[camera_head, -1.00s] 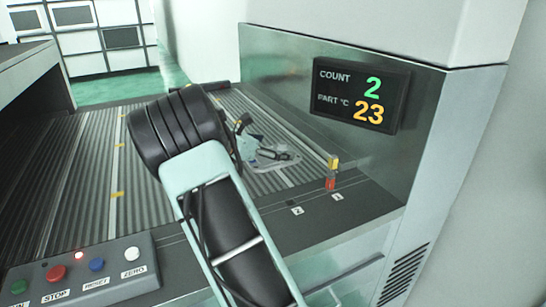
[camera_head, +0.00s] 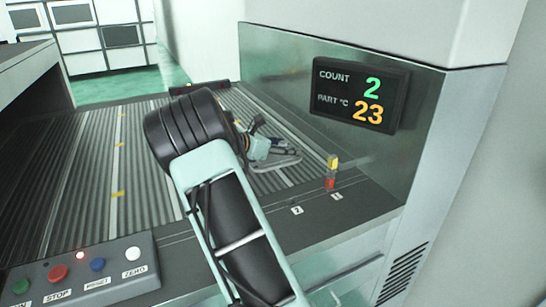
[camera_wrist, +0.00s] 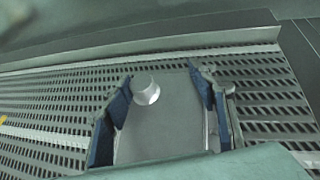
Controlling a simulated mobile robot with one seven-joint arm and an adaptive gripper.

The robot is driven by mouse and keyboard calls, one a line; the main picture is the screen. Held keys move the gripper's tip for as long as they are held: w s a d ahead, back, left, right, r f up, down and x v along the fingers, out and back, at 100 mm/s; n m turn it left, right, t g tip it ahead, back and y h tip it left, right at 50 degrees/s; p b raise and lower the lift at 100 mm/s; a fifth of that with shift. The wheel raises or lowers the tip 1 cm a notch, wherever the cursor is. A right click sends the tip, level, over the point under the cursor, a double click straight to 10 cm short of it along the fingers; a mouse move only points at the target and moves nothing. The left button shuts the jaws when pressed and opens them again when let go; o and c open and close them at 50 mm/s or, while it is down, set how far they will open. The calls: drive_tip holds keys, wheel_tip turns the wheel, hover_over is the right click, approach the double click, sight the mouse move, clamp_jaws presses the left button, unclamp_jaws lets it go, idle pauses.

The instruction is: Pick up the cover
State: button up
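The cover (camera_wrist: 165,130) is a flat grey metal plate with a raised round boss, lying on the slatted conveyor bed in the wrist view. In the head view the cover (camera_head: 284,164) shows as a pale plate near the bed's right side, partly hidden by my gripper (camera_head: 272,149). In the wrist view my gripper (camera_wrist: 161,88) is open, with its blue-padded fingers spread on either side of the plate. Whether the pads touch the cover's edges I cannot tell. The near part of the cover is hidden by my gripper's body.
A metal wall with a count display (camera_head: 361,95) stands right of the bed. A small red and yellow post (camera_head: 331,172) stands on the front ledge near the cover. A button box (camera_head: 80,277) is at the front left. The bed's left part is clear.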

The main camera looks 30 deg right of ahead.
drive_tip(key=shift+f, duration=0.2)
clamp_jaws()
drive_tip(key=shift+s, duration=0.1)
